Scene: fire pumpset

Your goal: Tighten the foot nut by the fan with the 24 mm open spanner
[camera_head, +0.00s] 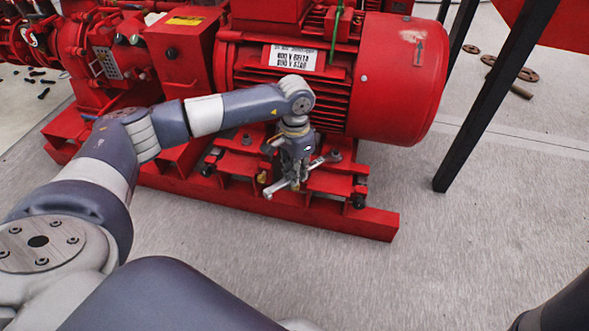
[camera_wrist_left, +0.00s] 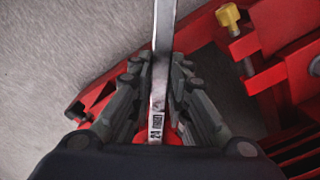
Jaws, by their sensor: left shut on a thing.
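The 24 mm open spanner is a bright steel bar. In the wrist view, the spanner (camera_wrist_left: 157,118) runs up out of the top edge, with a "24" mark between the fingers. My left gripper (camera_head: 293,178) is shut on it, low beside the motor foot; its dark fingers (camera_wrist_left: 157,85) press the shaft from both sides. The spanner (camera_head: 276,187) also shows in the head view, slanting across the foot. The nut by the fan end (camera_head: 335,156) sits close to its right part. Whether the jaw is around that nut cannot be told. My right gripper is out of view.
The red motor (camera_head: 400,80) overhangs the foot and the red base frame (camera_head: 340,217). Another foot nut (camera_head: 247,139) is to the left. A brass-coloured bolt (camera_wrist_left: 228,15) stands by the foot. A black leg (camera_head: 480,110) stands at right. The floor in front is clear.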

